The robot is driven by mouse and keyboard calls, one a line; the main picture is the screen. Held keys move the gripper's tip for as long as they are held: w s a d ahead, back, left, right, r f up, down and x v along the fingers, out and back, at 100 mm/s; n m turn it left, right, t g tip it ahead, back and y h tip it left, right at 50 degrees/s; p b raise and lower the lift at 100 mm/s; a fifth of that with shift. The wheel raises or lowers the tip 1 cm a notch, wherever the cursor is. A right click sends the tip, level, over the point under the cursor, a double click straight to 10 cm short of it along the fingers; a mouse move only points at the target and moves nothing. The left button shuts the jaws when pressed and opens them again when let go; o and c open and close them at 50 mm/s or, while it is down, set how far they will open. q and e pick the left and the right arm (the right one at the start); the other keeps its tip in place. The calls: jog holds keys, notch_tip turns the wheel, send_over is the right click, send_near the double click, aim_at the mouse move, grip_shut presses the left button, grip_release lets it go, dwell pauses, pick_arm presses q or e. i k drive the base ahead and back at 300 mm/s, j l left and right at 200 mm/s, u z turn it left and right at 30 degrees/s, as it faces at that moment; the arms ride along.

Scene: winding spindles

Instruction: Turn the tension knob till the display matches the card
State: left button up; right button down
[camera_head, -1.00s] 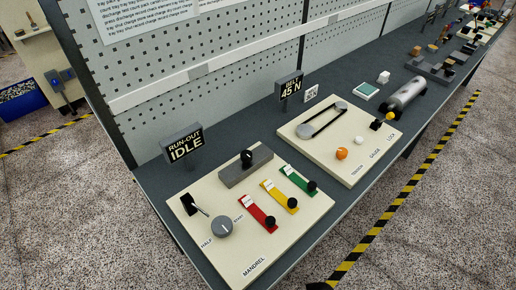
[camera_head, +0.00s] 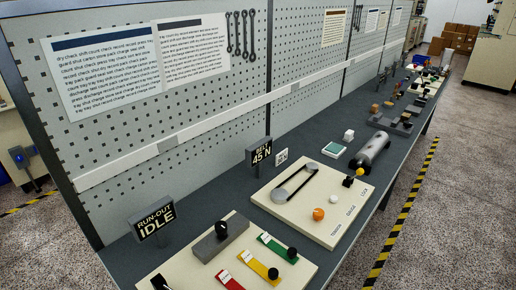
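The belt panel (camera_head: 285,214), a cream board, lies on the bench at the middle of the view. An orange knob (camera_head: 318,214) sits near its front edge, closest to the TENSION label. A white knob (camera_head: 333,199) is beside it, and a yellow-tipped lever (camera_head: 359,172) is by the LOCK label. A dark belt loop (camera_head: 296,183) runs around two grey pulleys. The display (camera_head: 261,154) behind the panel reads BELT 45 N. A small white card (camera_head: 281,156) stands just right of it; its print is too small to read surely. Neither gripper is in view.
A mandrel panel (camera_head: 296,270) with red, yellow and green sliders is at the lower left, partly cut off. The RUN-OUT display (camera_head: 154,220) reads IDLE. A grey cylinder (camera_head: 372,149) and a teal-topped box (camera_head: 334,149) stand beyond the belt panel. A pegboard (camera_head: 200,110) backs the bench.

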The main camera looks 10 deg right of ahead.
aim_at(318, 214)
jog(key=k+l, duration=0.2)
jog(key=k, duration=0.3)
jog(key=k+l+z, duration=0.1)
jog(key=k, duration=0.4)
